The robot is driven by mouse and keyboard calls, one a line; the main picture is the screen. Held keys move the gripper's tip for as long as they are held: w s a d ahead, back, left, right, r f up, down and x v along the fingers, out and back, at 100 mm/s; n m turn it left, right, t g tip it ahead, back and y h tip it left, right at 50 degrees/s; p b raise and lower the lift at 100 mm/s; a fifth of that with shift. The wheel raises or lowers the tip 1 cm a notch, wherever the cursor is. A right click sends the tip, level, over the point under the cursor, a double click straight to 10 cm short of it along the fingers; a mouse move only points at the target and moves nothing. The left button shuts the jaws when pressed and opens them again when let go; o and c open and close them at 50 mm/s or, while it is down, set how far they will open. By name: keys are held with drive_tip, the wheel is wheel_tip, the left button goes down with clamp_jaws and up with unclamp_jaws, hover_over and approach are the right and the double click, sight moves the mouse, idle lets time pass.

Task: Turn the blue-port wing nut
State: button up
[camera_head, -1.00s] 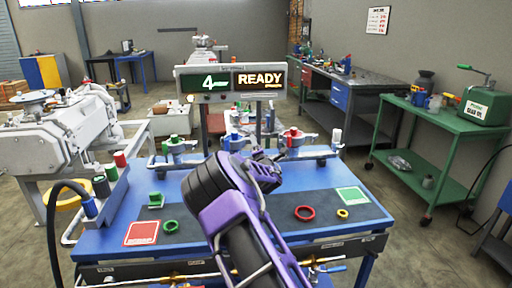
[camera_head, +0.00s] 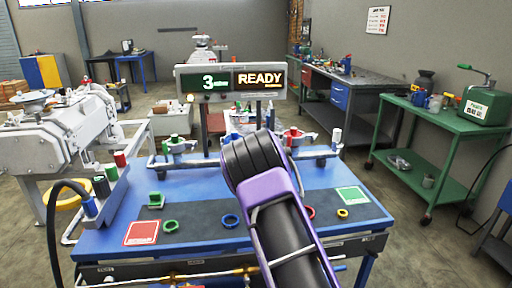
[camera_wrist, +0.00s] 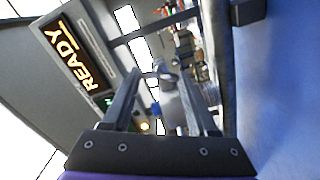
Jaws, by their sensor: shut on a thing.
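The blue port (camera_head: 236,139) stands at the middle of the blue bench's back edge, between a green port and a red port. My arm hides part of it in the head view. My gripper (camera_wrist: 160,82) is hidden behind my arm in the head view. In the wrist view its two fingers reach forward around a grey metal part, with a small blue piece (camera_wrist: 155,108) between them. The gripper is shut on this part, which appears to be the blue-port wing nut; its wings are too small and blurred to make out.
The green port (camera_head: 178,146) is left and the red port (camera_head: 294,137) right of my arm. A sign (camera_head: 232,82) reads "3" and "READY". Green, blue (camera_head: 231,220), red and yellow rings lie on the bench's dark mat. A red square (camera_head: 142,233) is front left.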

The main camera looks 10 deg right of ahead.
drive_tip(key=shift+m, duration=0.5)
drive_tip(key=o, duration=1.1)
drive_tip(key=shift+s, duration=0.1)
drive_tip(key=s, duration=1.7)
drive_tip(key=shift+s, duration=0.15)
